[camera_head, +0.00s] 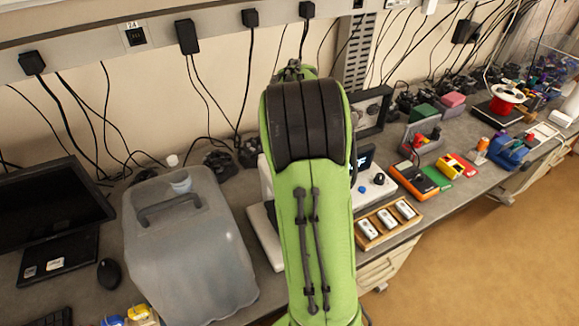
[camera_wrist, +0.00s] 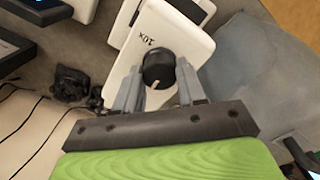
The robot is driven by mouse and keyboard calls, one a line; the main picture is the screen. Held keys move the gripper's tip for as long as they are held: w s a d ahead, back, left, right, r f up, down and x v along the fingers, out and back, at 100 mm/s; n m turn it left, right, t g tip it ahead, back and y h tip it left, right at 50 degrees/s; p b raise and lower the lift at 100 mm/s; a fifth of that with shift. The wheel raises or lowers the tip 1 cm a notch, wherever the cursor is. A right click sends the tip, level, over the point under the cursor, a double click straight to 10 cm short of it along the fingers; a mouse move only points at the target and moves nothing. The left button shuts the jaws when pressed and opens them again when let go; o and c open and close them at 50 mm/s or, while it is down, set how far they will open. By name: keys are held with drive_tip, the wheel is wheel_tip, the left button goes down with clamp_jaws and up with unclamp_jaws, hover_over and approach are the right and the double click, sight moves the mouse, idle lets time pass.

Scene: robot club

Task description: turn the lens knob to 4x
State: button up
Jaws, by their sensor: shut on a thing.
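The lens knob (camera_wrist: 158,68) is a round black dial on a white device (camera_wrist: 140,38), with a pale pointer mark on it. In the wrist view, the mark points toward my gripper's palm, away from the printed "10x" label, which appears upside down. My gripper (camera_wrist: 158,76) is shut on the knob, one grey finger on each side. No 4x mark is visible. In the head view, my green arm hides the knob, my gripper and most of the device; part of its white base (camera_head: 262,236) shows left of the arm.
To the right are a wooden tray of white pieces (camera_head: 372,243) and an orange device (camera_head: 413,182). Cables crowd the bench's back; open floor lies at right.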

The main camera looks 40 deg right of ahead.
drive_tip(key=shift+n, duration=0.3)
drive_tip(key=o, duration=1.1)
drive_tip(key=shift+c, duration=0.2)
wheel_tip(320, 180, up, 16)
drive_tip(key=p, duration=0.4)
drive_tip(key=shift+f, duration=0.15)
